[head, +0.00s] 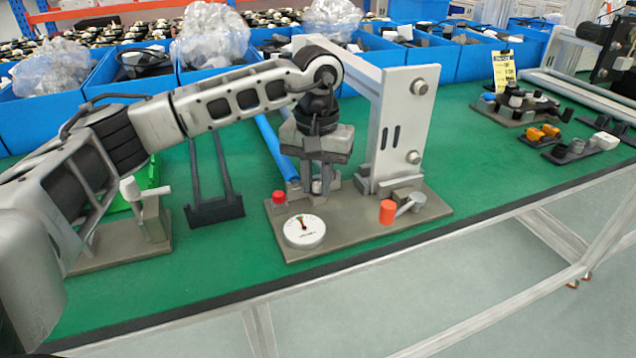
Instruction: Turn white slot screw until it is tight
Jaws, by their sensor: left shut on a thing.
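The white slot screw (317,187) shows as a small pale piece low on the grey fixture plate (345,238), mostly hidden by my left gripper (318,181). That gripper comes down from above, points straight down and is shut on the screw. A round white dial (304,231) with a needle and a coloured mark sits at the front of the same plate. A red knob (279,198) stands left of the gripper, and an orange-red knob (387,211) with a grey lever is to the right. My right gripper is out of view.
A tall grey frame (405,125) rises just right of and behind the gripper. A fixture with a white handle (133,190) stands at left. Blue bins (215,100) line the back. Small fixtures (520,105) stand far right; the green mat (480,150) between is clear.

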